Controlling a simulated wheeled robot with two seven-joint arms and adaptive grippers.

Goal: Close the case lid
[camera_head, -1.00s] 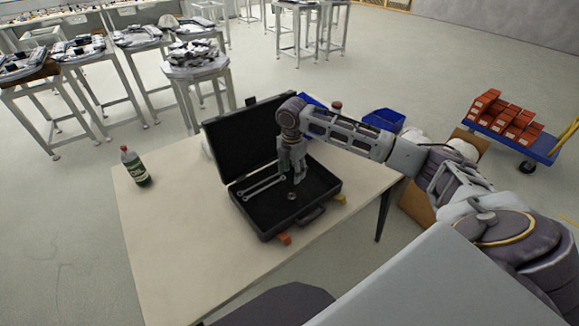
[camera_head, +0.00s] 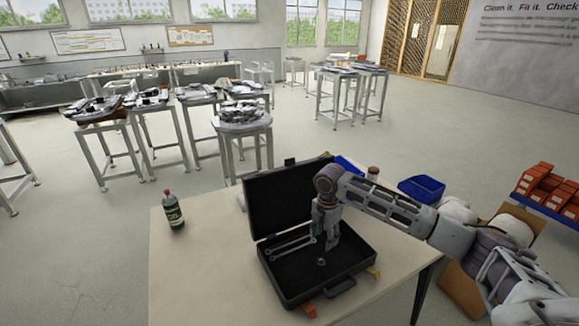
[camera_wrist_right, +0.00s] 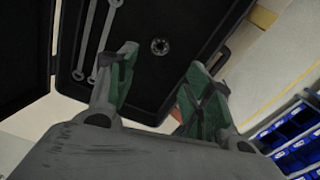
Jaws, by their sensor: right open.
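A black case (camera_head: 316,277) stands open on the table, its lid (camera_head: 285,198) raised upright at the back left. Inside the tray lie two wrenches (camera_head: 292,245) and a small round metal part (camera_head: 321,262). The wrenches (camera_wrist_right: 97,40) and the round part (camera_wrist_right: 159,46) also show in the right wrist view. My right gripper (camera_head: 329,246) points down over the case's inside, open and empty. In the right wrist view its two green-padded fingers (camera_wrist_right: 163,90) stand apart, with the tray beyond them. My left gripper is not in view.
The table (camera_head: 205,270) has free room left of the case. A green bottle (camera_head: 174,213) stands at its far left. Orange (camera_head: 309,310) and yellow (camera_head: 374,272) pieces lie beside the case. A blue bin (camera_head: 421,188) is behind at right.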

